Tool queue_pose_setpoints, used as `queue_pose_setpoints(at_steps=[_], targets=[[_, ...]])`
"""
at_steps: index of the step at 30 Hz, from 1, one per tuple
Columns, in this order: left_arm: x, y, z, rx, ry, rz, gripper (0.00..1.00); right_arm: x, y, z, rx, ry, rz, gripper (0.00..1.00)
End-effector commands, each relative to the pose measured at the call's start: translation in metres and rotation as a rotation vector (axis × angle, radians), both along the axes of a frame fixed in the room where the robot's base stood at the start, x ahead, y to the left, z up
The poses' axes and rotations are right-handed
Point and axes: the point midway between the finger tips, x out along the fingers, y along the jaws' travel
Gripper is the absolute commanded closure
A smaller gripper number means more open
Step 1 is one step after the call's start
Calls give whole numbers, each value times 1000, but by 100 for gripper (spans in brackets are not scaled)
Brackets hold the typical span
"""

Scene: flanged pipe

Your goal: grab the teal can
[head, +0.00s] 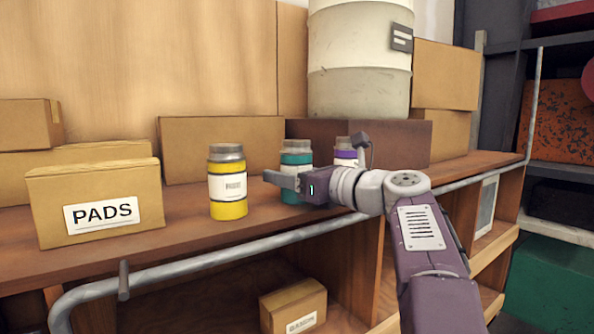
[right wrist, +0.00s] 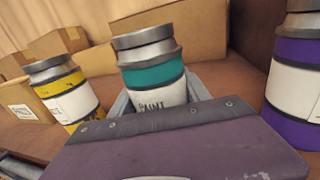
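The teal can (head: 296,159) stands upright on the shelf between a yellow can and a purple can. It has a grey lid and a white label, and its middle is partly covered by my gripper. My right gripper (head: 280,180) is at the can, with one finger crossing in front of it. In the right wrist view the teal can (right wrist: 155,75) rises between grey finger edges on both sides, its lower part hidden by my gripper body. Whether the fingers press on it cannot be seen. My left gripper is not in view.
The yellow can (head: 228,183) stands to the left, and the purple can (head: 345,150) close on the right, partly behind my arm. A PADS box (head: 97,202) is at the left. Boxes (head: 215,145) and a large drum (head: 358,60) stand behind. A metal rail (head: 200,262) runs along the shelf front.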

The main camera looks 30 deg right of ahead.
Motion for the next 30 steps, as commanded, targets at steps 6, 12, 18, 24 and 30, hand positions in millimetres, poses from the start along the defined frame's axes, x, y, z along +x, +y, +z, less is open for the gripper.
queue_pose_setpoints(at_steps=[6, 12, 18, 24, 30], targets=[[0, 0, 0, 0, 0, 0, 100, 0, 0, 0, -1, -1, 0, 100], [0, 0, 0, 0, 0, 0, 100, 0, 0, 1, -1, -1, 0, 100], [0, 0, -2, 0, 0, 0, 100, 0, 0, 12, -2, -3, 1, 100], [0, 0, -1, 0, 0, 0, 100, 0, 0, 38, -3, -3, -1, 100], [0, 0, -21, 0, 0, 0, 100, -45, -17, 32, -1, -3, -8, 100]])
